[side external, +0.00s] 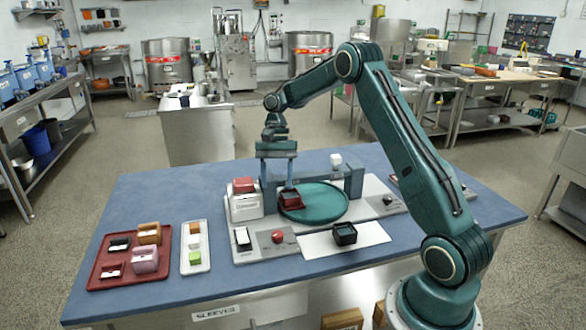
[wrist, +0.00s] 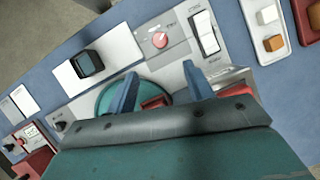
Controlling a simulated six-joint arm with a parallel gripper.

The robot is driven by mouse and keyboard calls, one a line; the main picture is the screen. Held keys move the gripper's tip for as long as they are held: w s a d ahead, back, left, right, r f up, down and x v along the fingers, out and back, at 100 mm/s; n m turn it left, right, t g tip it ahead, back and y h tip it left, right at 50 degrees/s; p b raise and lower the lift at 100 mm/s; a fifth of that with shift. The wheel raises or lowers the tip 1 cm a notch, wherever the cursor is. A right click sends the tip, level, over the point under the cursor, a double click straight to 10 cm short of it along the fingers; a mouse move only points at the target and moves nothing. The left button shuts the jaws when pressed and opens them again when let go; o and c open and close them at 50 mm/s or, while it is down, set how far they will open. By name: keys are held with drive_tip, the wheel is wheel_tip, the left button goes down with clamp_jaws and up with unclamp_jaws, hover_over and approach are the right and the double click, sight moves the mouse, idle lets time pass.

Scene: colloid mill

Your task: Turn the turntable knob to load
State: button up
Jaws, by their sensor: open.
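The green turntable (side external: 325,207) lies flat on a light grey base, and also shows in the wrist view (wrist: 108,100). A red knob (side external: 277,237) sits on a grey panel at the base's front, also in the wrist view (wrist: 160,40). A small black knob (side external: 388,200) sits right of the turntable, also in the wrist view (wrist: 62,126). I cannot read which knob is the turntable's, nor its setting. A dark red box (side external: 291,201) stands on the turntable's left part. My gripper (side external: 277,186) is open, pointing down near this box, away from both knobs; its fingers show in the wrist view (wrist: 160,70).
A white box with a red top (side external: 245,206) stands left of the turntable. Grey-blue posts (side external: 354,182) rise behind it. A rocker switch (side external: 242,238) and a black container (side external: 345,234) are in front. A red tray (side external: 110,284) and white tray (side external: 195,268) lie left.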

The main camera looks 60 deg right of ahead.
sight(278, 233)
drive_tip(key=shift+f, duration=0.1)
drive_tip(key=shift+x, duration=6.8)
drive_tip(key=shift+s, duration=0.1)
drive_tip(key=shift+c, duration=0.4)
drive_tip(key=c, duration=0.9)
